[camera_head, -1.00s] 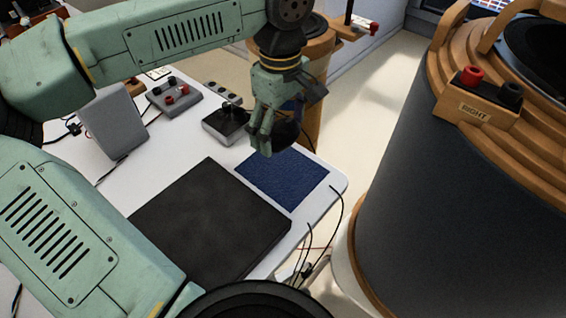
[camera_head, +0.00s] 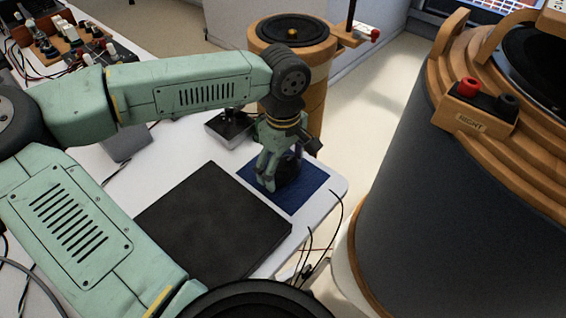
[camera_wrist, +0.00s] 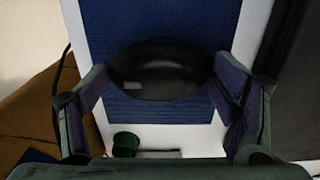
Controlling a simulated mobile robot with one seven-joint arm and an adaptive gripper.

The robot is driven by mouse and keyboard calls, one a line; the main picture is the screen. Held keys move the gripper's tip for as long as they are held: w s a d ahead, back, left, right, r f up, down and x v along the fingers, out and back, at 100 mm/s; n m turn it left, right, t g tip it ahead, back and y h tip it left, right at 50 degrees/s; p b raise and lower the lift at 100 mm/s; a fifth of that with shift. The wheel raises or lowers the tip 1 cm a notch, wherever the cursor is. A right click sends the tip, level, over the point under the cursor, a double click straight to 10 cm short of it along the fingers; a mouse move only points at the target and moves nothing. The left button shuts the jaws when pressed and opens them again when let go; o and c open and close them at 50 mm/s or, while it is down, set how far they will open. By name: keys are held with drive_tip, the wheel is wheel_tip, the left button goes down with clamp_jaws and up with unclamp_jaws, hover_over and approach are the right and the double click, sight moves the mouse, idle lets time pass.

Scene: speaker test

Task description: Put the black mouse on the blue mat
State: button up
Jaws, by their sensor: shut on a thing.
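The black mouse (camera_wrist: 160,72) is between the two fingers of my gripper (camera_wrist: 162,85) in the wrist view. My gripper is shut on it, one finger at each end. In the head view my gripper (camera_head: 276,180) points down over the blue mat (camera_head: 308,196), and the dark mouse (camera_head: 289,171) shows partly behind the fingers. The blue mat also fills the area behind the mouse in the wrist view (camera_wrist: 160,20). The mouse is over the mat or touching it; I cannot tell whether a gap is left.
A large black pad (camera_head: 212,225) lies left of the blue mat on the white table (camera_head: 328,186). A joystick box (camera_head: 230,127) stands behind my gripper. A wooden cylinder (camera_head: 318,85) stands behind the table, and a large dark drum (camera_head: 430,190) stands to the right. Cables hang at the table's right edge.

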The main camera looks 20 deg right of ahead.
sight(283, 165)
drive_tip(key=shift+f, duration=0.15)
drive_tip(key=o, duration=1.2)
drive_tip(key=shift+c, duration=0.2)
wheel_tip(283, 165, up, 12)
drive_tip(key=b, duration=0.1)
drive_tip(key=shift+r+b, duration=0.2)
drive_tip(key=shift+b, duration=0.2)
